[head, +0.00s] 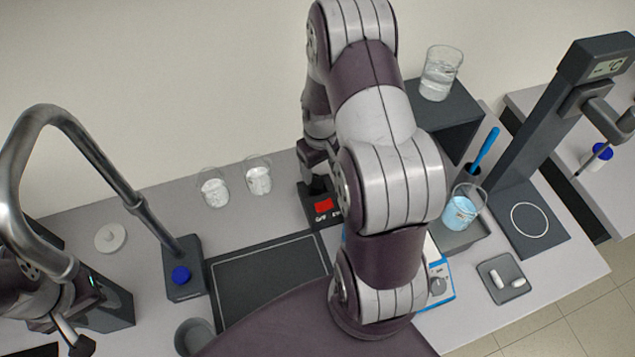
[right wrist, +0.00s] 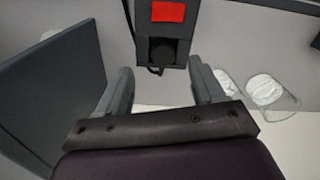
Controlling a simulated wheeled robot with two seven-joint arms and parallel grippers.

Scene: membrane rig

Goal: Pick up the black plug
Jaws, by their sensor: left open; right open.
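The black plug (right wrist: 170,52) shows in the right wrist view as a dark round shape at the near end of a black power box (right wrist: 148,22) with a red switch. In the head view the box (head: 307,207) stands at the back middle of the bench, partly behind my right arm. My right gripper (right wrist: 163,80) is open, its two fingers apart on either side of the plug's line. I cannot tell whether they touch it. In the head view this gripper (head: 316,160) is above the box, partly hidden. My left gripper (head: 78,342) is open at the lower left.
Two glass beakers (head: 214,188) stand left of the box. A curved metal tap-like pipe (head: 120,190) rises at the left. A dark framed mat (head: 268,275) lies in front. A beaker of blue liquid (head: 460,210) and a tall dark stand (head: 540,120) are at the right.

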